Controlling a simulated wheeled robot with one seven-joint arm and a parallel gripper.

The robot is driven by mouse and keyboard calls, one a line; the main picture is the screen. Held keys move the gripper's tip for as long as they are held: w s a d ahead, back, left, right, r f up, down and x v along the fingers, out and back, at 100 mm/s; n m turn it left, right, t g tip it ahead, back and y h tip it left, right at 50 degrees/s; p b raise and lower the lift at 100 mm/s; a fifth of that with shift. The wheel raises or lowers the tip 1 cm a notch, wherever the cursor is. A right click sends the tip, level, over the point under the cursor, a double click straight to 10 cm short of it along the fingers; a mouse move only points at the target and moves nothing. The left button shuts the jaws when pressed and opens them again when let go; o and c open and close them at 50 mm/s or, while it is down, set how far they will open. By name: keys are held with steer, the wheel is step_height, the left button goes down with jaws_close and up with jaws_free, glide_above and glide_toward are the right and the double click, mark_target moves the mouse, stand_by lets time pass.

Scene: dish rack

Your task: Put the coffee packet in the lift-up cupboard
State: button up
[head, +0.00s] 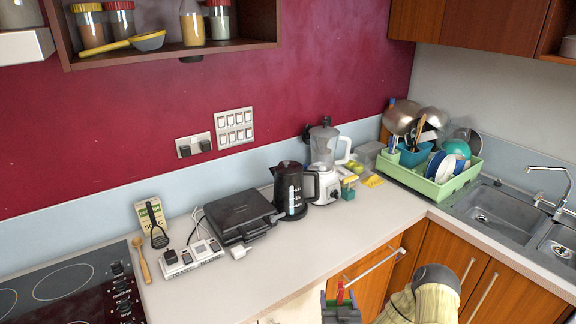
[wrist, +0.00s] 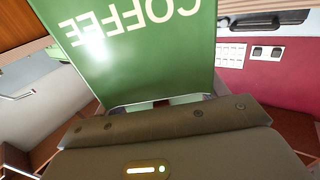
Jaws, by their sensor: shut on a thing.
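The coffee packet (wrist: 140,50) is green with pale "COFFEE" lettering, which appears upside down in the wrist view. My gripper (wrist: 165,101) is shut on the packet's near edge, and the packet fills the upper middle of that view. In the head view my gripper (head: 341,297) is at the bottom edge, in front of the counter; I cannot clearly make out the packet there. A closed wooden wall cupboard (head: 480,22) hangs at the top right; I cannot tell whether it is the lift-up one.
The counter (head: 300,262) holds a black kettle (head: 290,190), a white blender (head: 326,165), a black grill (head: 240,215) and a green dish rack (head: 432,183). An open shelf (head: 170,48) with jars hangs at upper left. The sink (head: 505,210) is at right. The counter's front strip is clear.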

steer(key=shift+r, duration=0.1)
steer(key=s+f, duration=0.3)
steer(key=s, duration=0.5)
steer(key=shift+s+f, duration=0.15)
steer(key=shift+s, duration=0.2)
steer(key=shift+a, duration=0.1)
